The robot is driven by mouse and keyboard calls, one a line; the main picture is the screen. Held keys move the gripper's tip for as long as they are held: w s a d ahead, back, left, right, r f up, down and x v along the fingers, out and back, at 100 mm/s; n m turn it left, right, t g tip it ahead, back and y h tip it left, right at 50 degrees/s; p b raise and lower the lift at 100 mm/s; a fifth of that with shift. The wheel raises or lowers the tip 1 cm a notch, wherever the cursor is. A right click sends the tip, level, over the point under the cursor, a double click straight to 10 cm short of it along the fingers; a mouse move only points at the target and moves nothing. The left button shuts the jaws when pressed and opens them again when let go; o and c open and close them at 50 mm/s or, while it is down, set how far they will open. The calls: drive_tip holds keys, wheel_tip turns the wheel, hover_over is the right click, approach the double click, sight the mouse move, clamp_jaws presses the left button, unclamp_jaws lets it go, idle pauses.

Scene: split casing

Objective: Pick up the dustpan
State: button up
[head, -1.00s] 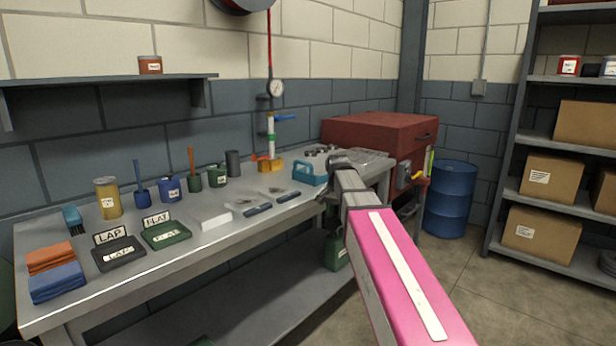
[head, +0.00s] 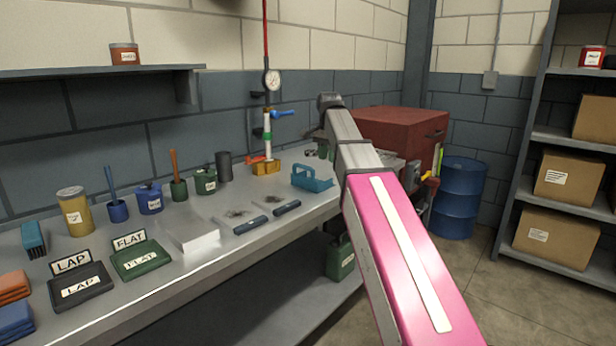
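No thing in view is plainly a dustpan. A light-blue piece with a raised handle (head: 311,178) stands on the workbench (head: 215,262), left of my arm; it may be the dustpan, but I cannot tell for sure. Two flat tools with dark-blue handles, a nearer one (head: 252,224) and a farther one (head: 287,208), lie in front of it. Small dark smudges lie beside them on the bench. My pink and grey arm reaches over the bench's right end. My gripper is not visible; the arm hides part of the bench's far end.
A white block (head: 193,235), a green FLAT tray (head: 140,260) and a black LAP tray (head: 80,287) lie nearer. Several pots and a gauge stand (head: 267,140) line the wall side. A red chest (head: 395,128), blue barrel (head: 460,197) and shelf of boxes are at right.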

hover_over(326, 183)
drive_tip(key=f, duration=0.4)
drive_tip(key=shift+d+f, duration=0.2)
drive_tip(key=shift+f, duration=0.2)
drive_tip(key=shift+w+a+f, duration=0.1)
drive_tip(key=shift+f, duration=1.4)
drive_tip(key=shift+w+a+f, duration=0.1)
drive_tip(key=shift+f, duration=1.4)
clamp_jaws()
